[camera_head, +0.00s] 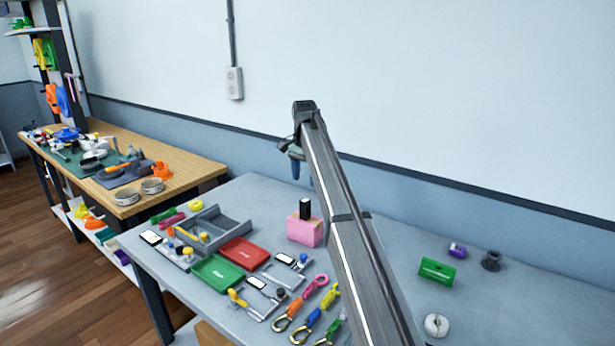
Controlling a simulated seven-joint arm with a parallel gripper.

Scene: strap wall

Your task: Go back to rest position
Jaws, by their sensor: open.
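My arm rises from the bottom of the view and bends down at its far end. My gripper (295,168) hangs there, pointing down over the back part of the grey table (390,234), near the wall. Its dark blue finger part shows small and partly behind the arm, with nothing seen in it. The gripper is open and stands apart from the objects on the table. A pink block (304,232) with a black piece (305,208) on top is below it.
A grey divided tray (236,222), a red case (243,252), a green case (217,273) and several coloured clips lie left of my arm. A green box (437,271), a dark spool (491,260) and a white round part (436,325) lie right. A wooden bench (196,160) stands further left.

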